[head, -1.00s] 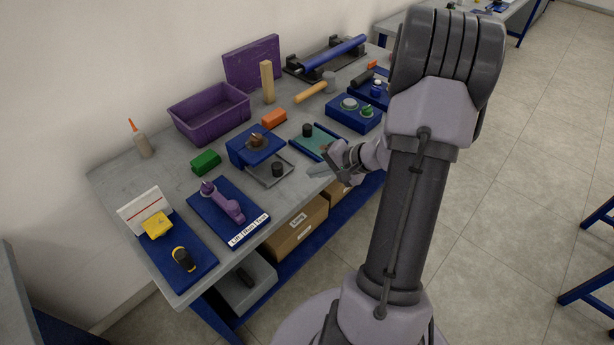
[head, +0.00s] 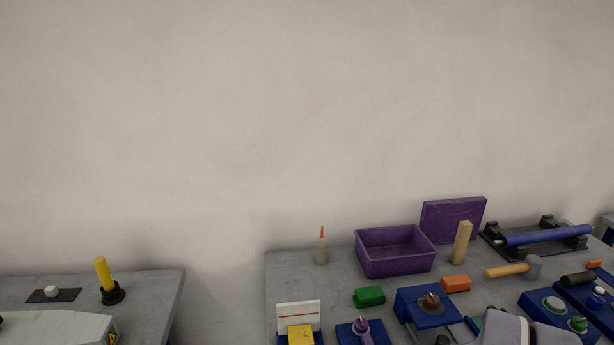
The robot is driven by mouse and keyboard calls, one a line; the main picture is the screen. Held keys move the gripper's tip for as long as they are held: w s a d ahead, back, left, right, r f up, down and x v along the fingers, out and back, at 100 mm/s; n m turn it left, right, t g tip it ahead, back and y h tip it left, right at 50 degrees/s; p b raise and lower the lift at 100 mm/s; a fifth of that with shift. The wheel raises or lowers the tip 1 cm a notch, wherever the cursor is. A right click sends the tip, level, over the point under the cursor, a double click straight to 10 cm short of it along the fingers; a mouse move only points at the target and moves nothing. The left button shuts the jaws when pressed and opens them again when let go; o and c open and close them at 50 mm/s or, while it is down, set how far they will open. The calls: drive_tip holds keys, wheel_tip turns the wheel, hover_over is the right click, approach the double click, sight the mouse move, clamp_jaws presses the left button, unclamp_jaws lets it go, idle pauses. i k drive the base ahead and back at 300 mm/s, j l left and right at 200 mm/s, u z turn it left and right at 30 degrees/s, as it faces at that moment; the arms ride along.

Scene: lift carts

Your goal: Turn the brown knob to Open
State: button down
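A dark stub or pointer shows on the knob. I cannot read any Open mark or tell which way the knob is set. A part of my arm (head: 510,331) shows at the bottom edge, to the right of the blue box. My gripper is not in view.
A green block (head: 369,296) lies left of the blue box and an orange block (head: 456,284) behind it. Another table (head: 150,297) is at left.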

sight(432, 301)
drive_tip(key=z, duration=0.75)
